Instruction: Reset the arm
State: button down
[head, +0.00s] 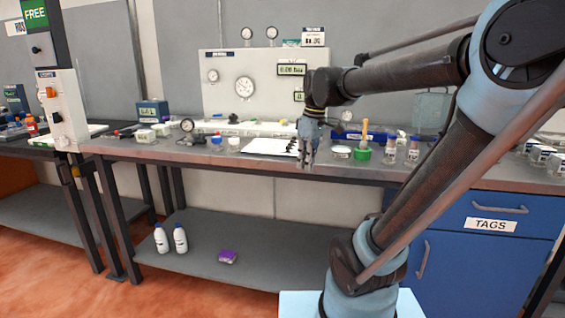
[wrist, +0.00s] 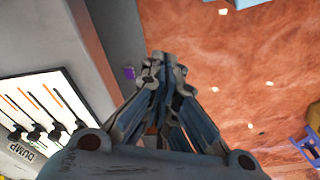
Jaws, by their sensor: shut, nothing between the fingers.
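My gripper (head: 306,158) hangs from the end of my raised arm in the head view, pointing down in front of the workbench (head: 240,161). It is shut and empty. In the wrist view my gripper (wrist: 163,65) has its fingers drawn together, with nothing between them. Below it in that view lie the orange floor (wrist: 245,75) and the grey lower shelf (wrist: 118,35). The arm reaches in from the right of the head view.
A blue cabinet (head: 480,245) stands right. Floor at front left is clear.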

jog(key=s+d+f+m, duration=0.5)
jog(key=s+d+f, duration=0.1)
jog(key=f, duration=0.2)
jog(key=s+d+f+m+t+h, duration=0.1)
jog(key=s+d+f+m, duration=0.4)
jog(key=f, duration=0.4)
jog(key=shift+s+d+m+t, duration=0.3)
jog(key=shift+s+d+m, duration=0.15)
jog(key=shift+s, duration=0.6)
jog(key=shift+f, duration=0.1)
jog(key=shift+w+f, duration=0.2)
jog(key=shift+w, duration=0.25)
